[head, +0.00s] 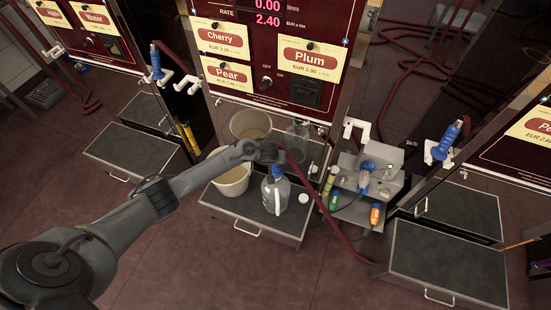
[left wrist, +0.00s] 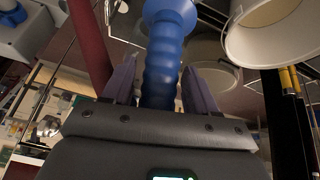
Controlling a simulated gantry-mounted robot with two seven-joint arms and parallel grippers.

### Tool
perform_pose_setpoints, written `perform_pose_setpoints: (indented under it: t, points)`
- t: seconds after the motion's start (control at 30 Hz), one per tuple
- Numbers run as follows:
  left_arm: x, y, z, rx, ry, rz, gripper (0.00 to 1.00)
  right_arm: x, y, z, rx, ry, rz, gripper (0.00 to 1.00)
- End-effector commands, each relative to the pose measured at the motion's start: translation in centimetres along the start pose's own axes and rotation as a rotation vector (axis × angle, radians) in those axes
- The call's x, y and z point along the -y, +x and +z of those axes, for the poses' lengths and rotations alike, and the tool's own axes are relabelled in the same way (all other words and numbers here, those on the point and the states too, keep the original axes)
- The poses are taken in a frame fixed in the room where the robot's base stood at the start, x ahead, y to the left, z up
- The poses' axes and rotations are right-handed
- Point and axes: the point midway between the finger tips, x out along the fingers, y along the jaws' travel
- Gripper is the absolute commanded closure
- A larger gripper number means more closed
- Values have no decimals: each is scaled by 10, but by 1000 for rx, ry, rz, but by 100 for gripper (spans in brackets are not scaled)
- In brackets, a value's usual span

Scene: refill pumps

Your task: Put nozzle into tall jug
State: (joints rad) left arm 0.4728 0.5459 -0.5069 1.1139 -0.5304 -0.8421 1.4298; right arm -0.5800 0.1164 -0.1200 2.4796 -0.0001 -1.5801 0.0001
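The clear tall jug (head: 274,196) stands upright on the grey drawer-like platform below the pump. My left gripper (head: 268,153) is above the jug's top. It is shut on the blue ribbed nozzle (left wrist: 160,60), which runs between its two fingers in the left wrist view (left wrist: 162,88). In the head view the blue part of the nozzle (head: 277,171) shows just at the jug's mouth. Whether the tip is inside the mouth or only in front of it I cannot tell. My right gripper is not in view.
A white bucket (head: 231,180) stands left of the jug, and a white cap (head: 303,198) lies to its right. A dark red hose (head: 328,215) hangs past the platform's right side. A grey stand (head: 349,205) with small bottles is further right. Open floor lies in front.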

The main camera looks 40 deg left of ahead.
Motion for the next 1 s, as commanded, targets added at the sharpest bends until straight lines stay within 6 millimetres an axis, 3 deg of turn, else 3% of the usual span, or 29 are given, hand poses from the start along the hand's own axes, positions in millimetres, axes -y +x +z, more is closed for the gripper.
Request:
perform_pose_setpoints:
  t: [0.1, 0.47, 1.0]
  points:
    - [0, 0, 0, 0, 0, 0, 29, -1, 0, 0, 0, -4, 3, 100]
    - [0, -6, 0, 2, 1, -1, 29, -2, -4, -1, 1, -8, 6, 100]
    - [0, -89, -1, 0, 1, 1, 29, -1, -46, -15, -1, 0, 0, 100]
